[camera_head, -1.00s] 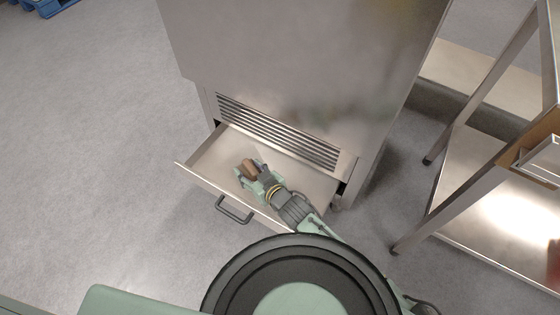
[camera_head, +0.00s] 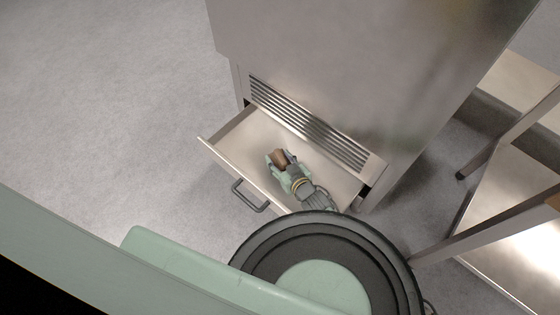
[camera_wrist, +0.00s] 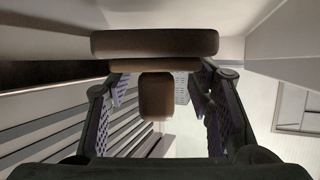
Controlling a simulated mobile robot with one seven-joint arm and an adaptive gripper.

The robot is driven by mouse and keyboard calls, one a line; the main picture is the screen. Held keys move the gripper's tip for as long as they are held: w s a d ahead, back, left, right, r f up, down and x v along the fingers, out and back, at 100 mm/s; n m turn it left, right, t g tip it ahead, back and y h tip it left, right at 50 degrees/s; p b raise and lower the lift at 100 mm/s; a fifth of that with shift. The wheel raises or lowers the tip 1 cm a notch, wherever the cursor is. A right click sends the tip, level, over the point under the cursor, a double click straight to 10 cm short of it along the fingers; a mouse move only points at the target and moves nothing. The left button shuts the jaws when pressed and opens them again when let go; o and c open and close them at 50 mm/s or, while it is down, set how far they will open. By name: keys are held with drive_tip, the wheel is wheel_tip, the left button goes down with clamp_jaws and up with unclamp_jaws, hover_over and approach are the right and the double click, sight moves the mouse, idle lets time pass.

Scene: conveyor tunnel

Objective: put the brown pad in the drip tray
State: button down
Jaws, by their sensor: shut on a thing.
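The brown pad (camera_head: 278,156) is between the fingers of my gripper (camera_head: 281,160), which is shut on it. The drip tray (camera_head: 236,147) is a shallow metal drawer, pulled out from the base of the steel cabinet. In the wrist view the pad (camera_wrist: 155,43) is a dark brown block across the top, with a narrower brown part between the two fingers.
The steel cabinet (camera_head: 350,60) rises behind the tray, with a louvred vent (camera_head: 305,125) just above it. A dark handle (camera_head: 250,196) is on the tray's front. A metal table frame (camera_head: 490,232) stands at the right. The floor (camera_head: 120,110) at the left is clear.

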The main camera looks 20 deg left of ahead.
drive_tip(key=shift+f, duration=0.35)
drive_tip(key=shift+f, duration=0.1)
drive_tip(key=shift+f, duration=0.5)
drive_tip(key=c, duration=0.8)
unclamp_jaws()
drive_tip(key=shift+o, duration=0.2)
drive_tip(key=shift+r, duration=0.35)
drive_tip(key=p+v, duration=0.1)
drive_tip(key=v, duration=1.1)
drive_tip(key=shift+r, duration=0.25)
